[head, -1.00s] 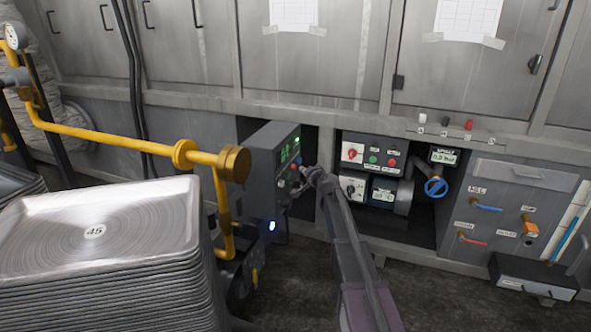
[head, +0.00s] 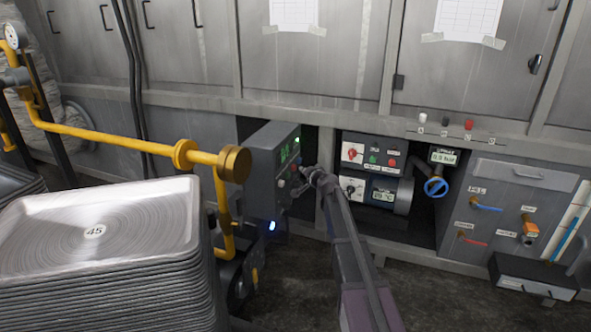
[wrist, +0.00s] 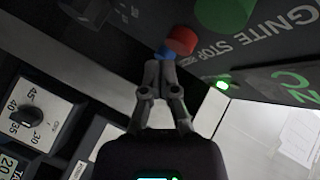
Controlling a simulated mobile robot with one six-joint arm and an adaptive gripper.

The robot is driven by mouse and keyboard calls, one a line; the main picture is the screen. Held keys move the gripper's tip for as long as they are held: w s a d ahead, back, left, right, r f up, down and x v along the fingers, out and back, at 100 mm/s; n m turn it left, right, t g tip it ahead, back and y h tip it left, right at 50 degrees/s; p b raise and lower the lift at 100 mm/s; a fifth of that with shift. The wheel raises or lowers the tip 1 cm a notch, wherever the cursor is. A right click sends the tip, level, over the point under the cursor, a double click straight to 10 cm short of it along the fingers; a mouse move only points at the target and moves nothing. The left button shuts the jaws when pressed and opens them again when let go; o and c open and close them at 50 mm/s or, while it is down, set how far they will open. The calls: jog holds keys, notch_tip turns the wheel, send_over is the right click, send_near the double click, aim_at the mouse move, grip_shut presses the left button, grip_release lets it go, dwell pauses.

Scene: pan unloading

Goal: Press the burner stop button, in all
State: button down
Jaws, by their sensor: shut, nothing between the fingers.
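The red stop button (wrist: 181,40) stands out from the dark burner control box, next to the word STOP in the wrist view. A blue part (wrist: 166,52) shows beside it, right at my fingertips. My gripper (wrist: 160,66) is shut and empty, its tips close to the red button; I cannot tell if they touch it. In the head view the burner box (head: 262,178) has a lit green display, and my gripper (head: 306,180) is at its right-hand face. The button is too small to make out there.
A large green button (wrist: 222,12) by the word IGNITE and a lit green lamp (wrist: 223,84) are close to my fingers. A yellow gas pipe (head: 120,143) and stacked pans (head: 60,225) stand left. A switch panel (head: 375,155) and blue valve (head: 436,187) lie right.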

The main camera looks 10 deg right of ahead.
jog(key=shift+a, duration=0.1)
jog(key=shift+w+a, duration=0.2)
jog(key=shift+a, duration=0.1)
jog(key=shift+w+a, duration=0.3)
jog(key=shift+a, duration=0.15)
dwell(1.3)
jog(key=shift+s+d, duration=0.1)
dwell(0.3)
jog(key=shift+s+d, duration=0.4)
jog(key=shift+d, duration=0.35)
jog(key=shift+s+d, duration=0.4)
jog(key=shift+d, duration=0.3)
jog(key=shift+s+d, duration=0.45)
jog(key=shift+d, duration=0.3)
jog(key=shift+s+d, duration=0.4)
jog(key=shift+d, duration=0.3)
